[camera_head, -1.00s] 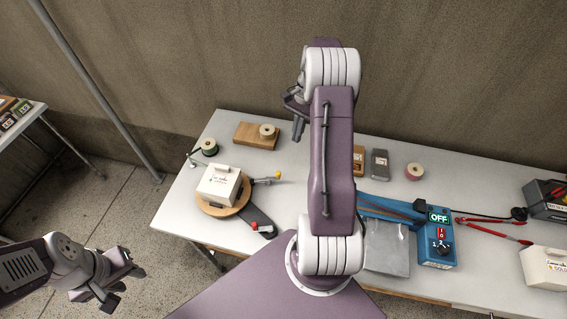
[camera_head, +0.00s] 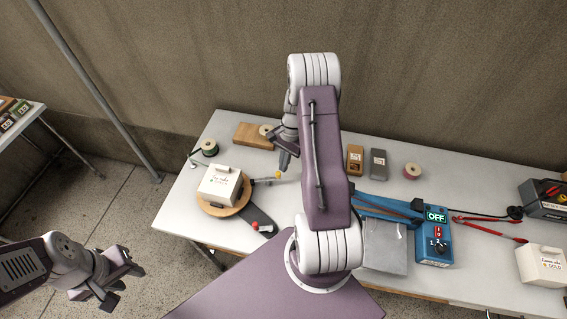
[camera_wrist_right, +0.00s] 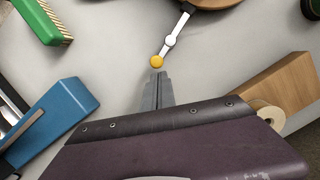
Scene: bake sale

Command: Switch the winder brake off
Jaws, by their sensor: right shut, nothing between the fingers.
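A red knob (camera_head: 254,225) sits on the base's front arm. I cannot tell from labels which part is the brake. My right gripper (camera_head: 284,167) is shut and empty, its tips (camera_wrist_right: 158,78) just short of the yellow knob. My left gripper (camera_head: 122,280) hangs off the table, its jaws unclear.
The blue sealer (camera_head: 433,245) reading OFF stands to the right. A green brush (camera_wrist_right: 40,20) shows in the wrist view.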

